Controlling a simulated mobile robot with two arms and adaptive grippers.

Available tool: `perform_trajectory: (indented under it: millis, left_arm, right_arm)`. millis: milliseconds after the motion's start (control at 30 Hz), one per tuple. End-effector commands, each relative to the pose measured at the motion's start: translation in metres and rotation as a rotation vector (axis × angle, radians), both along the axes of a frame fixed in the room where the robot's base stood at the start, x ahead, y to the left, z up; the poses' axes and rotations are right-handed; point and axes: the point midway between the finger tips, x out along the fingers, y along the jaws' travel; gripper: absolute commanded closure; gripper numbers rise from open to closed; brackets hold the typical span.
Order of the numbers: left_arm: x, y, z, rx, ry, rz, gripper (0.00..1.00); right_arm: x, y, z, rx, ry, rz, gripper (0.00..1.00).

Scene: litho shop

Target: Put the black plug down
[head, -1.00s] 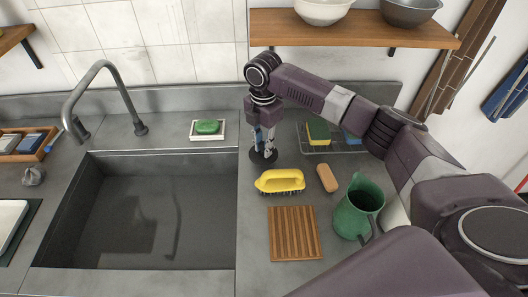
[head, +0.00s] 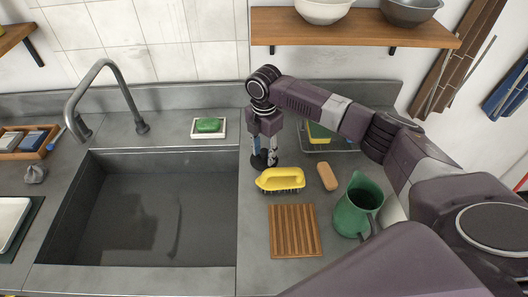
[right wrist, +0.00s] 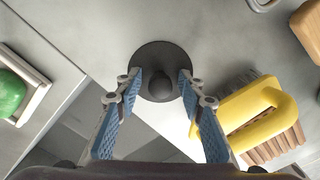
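The black plug (right wrist: 162,56) is a flat dark disc with a round knob. It appears to rest flat on the grey counter, right of the sink, and also shows in the head view (head: 257,162). My right gripper (right wrist: 162,80) points down over it, with its blue-padded fingers on either side of the knob. Narrow gaps show between the fingers and the knob, so the gripper looks open. In the head view the right gripper (head: 265,157) partly covers the plug. My left gripper is not in view.
A yellow brush (head: 281,179) lies close in front of the plug. A green soap on a white dish (head: 208,134) is behind left. The sink (head: 140,215) opens to the left.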

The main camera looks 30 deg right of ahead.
Motion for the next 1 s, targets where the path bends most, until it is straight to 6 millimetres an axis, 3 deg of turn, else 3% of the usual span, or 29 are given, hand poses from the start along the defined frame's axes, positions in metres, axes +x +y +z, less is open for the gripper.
perform_trajectory:
  millis: [267, 700, 1000]
  left_arm:
    - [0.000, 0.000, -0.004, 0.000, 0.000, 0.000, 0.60]
    - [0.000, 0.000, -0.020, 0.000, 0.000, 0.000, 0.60]
    - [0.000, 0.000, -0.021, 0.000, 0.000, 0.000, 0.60]
  right_arm:
    - [0.001, 0.000, 0.019, 0.001, -0.004, -0.001, 0.64]
    - [0.001, 0.000, 0.106, 0.002, -0.003, -0.001, 0.64]
    - [0.000, 0.000, 0.124, 0.001, 0.000, -0.001, 0.64]
